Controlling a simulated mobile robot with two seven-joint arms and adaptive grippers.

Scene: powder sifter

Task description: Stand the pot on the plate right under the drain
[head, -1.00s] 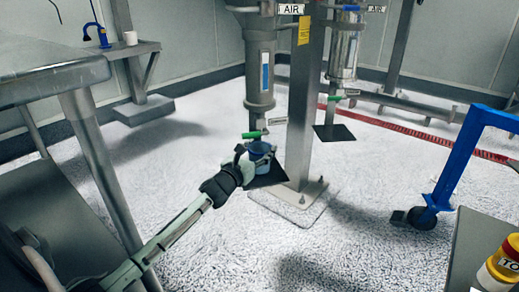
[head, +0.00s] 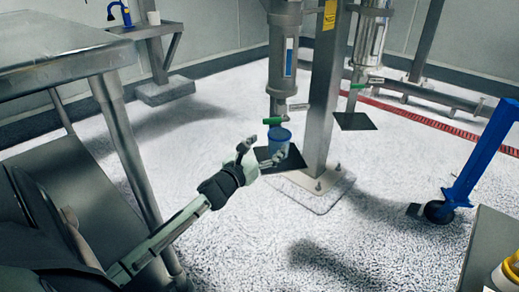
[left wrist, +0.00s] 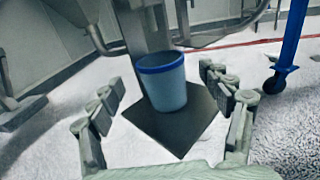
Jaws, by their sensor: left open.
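The blue pot (head: 279,141) stands upright on the dark square plate (head: 293,161), below the drain with the green handle (head: 272,121) on the grey column. In the left wrist view the pot (left wrist: 164,84) rests toward the far part of the plate (left wrist: 180,138), with bare plate in front of it. My left gripper (head: 262,158) is open, just in front of the pot, its fingers spread to either side and apart from it in the wrist view. The drain outlet above the pot is hard to make out there. My right gripper is not in view.
A steel post (head: 322,100) on a floor base stands right beside the plate. A second column has its own dark plate (head: 354,121) behind. A steel table (head: 60,60) is at the left, a blue wheeled frame (head: 480,150) at the right. The floor in front is clear.

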